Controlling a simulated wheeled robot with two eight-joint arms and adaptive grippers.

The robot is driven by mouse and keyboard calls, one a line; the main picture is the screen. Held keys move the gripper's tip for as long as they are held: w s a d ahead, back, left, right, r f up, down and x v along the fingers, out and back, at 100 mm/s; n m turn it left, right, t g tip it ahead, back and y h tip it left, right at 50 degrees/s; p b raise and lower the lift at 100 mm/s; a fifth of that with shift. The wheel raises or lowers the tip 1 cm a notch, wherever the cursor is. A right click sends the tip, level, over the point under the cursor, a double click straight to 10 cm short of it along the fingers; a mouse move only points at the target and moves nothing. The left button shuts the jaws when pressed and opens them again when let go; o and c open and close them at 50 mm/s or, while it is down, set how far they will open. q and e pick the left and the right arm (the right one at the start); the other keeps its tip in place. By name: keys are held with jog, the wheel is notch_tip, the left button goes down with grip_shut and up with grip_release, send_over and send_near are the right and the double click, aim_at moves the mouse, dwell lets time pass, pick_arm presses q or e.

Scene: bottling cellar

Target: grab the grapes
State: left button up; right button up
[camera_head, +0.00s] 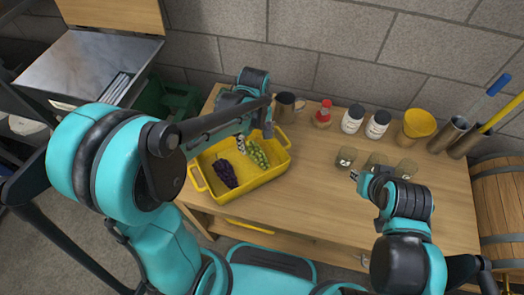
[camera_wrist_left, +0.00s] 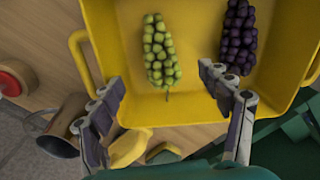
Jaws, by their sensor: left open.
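A yellow tray (camera_head: 258,182) with handles stands on the left of the wooden table. In it lie a green grape bunch (camera_head: 258,154) on the right and a dark purple bunch (camera_head: 224,174) on the left. The left wrist view shows the green bunch (camera_wrist_left: 157,50) and the purple bunch (camera_wrist_left: 238,37) inside the tray (camera_wrist_left: 195,60). My left gripper (camera_head: 254,136) is over the tray's back side. In the wrist view its fingers (camera_wrist_left: 160,80) are spread and empty, with the green bunch beyond the gap. My right gripper (camera_head: 360,177) hangs near the glasses; its fingers are too small to judge.
Several glasses (camera_head: 346,158) are near my right gripper. A green crate (camera_head: 165,100) is left of the table, a barrel (camera_head: 500,195) right. The table's front right is clear.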

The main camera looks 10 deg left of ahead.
aim_at(256, 150)
pick_arm(q)
jog(key=shift+s+a+f+b, duration=0.15)
jog(key=shift+f+b, duration=0.2)
jog(key=shift+f, duration=0.6)
notch_tip(256, 150, down, 4)
jog(key=shift+f+b, duration=0.25)
jog(key=shift+b, duration=0.9)
jog(key=c, duration=0.9)
